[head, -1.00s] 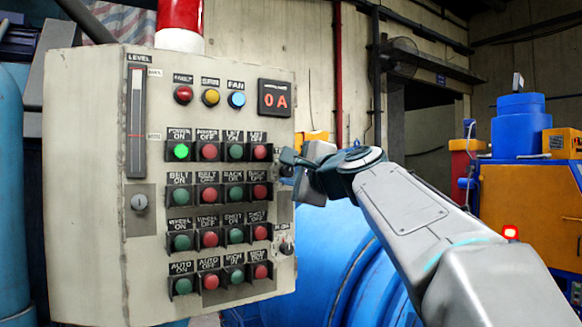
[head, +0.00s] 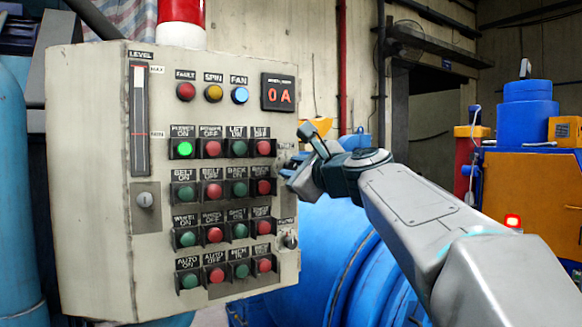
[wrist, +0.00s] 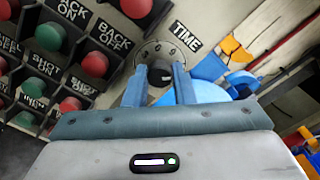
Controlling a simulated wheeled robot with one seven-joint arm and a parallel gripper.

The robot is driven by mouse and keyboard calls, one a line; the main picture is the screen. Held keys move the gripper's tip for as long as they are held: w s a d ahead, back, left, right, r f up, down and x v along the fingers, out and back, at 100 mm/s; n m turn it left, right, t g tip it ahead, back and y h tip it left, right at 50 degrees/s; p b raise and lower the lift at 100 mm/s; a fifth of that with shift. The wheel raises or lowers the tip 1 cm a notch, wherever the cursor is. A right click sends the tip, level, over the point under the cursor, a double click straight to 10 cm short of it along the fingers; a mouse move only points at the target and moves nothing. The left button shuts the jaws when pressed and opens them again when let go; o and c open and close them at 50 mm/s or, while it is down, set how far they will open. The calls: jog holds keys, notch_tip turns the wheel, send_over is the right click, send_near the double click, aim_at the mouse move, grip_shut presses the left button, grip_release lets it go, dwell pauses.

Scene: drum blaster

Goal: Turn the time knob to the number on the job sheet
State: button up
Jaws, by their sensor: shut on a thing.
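The time knob (wrist: 160,74) is a small black knob on a round grey dial with numbers, beside a black TIME label (wrist: 187,38) in the wrist view. My gripper (wrist: 158,80) has one blue finger on each side of the knob and is shut on it. In the head view my gripper (head: 287,170) is at the right edge of the control panel (head: 90,200) and hides the knob. The number the knob points to is too small to read. I cannot make out a job sheet in these views.
Rows of green and red buttons (head: 212,192) lie just left of my gripper. Another knob (head: 290,240) sits below it on the panel's right edge. A large blue drum (head: 340,250) stands behind.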

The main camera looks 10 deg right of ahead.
jog(key=shift+f, duration=0.1)
jog(key=o, duration=1)
jog(key=shift+s, duration=0.1)
jog(key=b+v, duration=0.3)
jog(key=v, duration=1)
jog(key=shift+s+d, duration=0.1)
jog(key=shift+s, duration=0.2)
